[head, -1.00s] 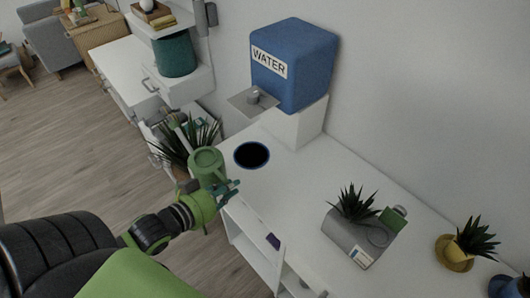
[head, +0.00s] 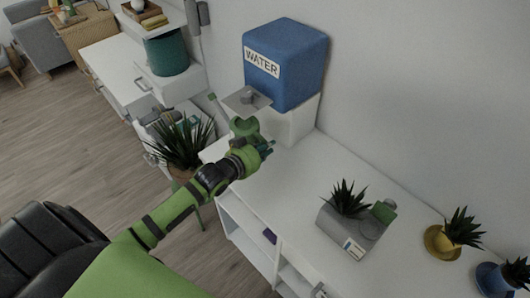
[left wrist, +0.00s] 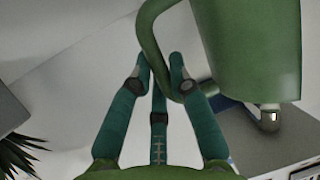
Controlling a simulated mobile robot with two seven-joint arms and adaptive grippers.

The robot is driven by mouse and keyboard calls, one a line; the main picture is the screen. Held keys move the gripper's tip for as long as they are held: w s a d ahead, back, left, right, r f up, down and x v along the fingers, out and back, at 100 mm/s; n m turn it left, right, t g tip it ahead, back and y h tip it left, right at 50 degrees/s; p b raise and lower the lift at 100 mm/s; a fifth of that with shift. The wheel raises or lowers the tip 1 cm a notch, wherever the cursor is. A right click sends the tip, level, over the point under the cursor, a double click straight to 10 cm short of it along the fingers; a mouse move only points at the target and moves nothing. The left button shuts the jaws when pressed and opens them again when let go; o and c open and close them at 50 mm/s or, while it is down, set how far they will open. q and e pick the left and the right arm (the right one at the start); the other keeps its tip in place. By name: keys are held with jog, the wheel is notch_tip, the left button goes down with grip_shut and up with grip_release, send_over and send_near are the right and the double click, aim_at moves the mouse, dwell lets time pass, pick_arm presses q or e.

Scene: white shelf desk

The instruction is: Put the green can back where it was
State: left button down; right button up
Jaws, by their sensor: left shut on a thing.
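Whether the can touches the desk cannot be told. The dark disc on the desk is hidden behind the can and gripper. My right gripper is not in view.
A grey planter (head: 345,232) with a spiky plant stands mid-desk. A yellow pot (head: 440,243) and a blue pot (head: 490,280) stand at the right. A leafy floor plant (head: 183,143) is left of the desk. The desk surface (head: 285,180) between dispenser and planter is clear.

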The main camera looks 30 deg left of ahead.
pick_arm(q)
jog(key=shift+s+f, duration=0.1)
jog(key=shift+f, duration=1.15)
jog(key=shift+f, duration=0.1)
jog(key=c, duration=1.2)
grip_release()
jog(key=shift+f, duration=0.1)
jog(key=shift+o, duration=0.2)
jog(key=shift+r, duration=0.2)
jog(key=shift+s, duration=0.35)
jog(key=v, duration=1.1)
jog(key=shift+r, duration=0.2)
jog(key=shift+s+a, duration=0.1)
jog(key=shift+s, duration=0.05)
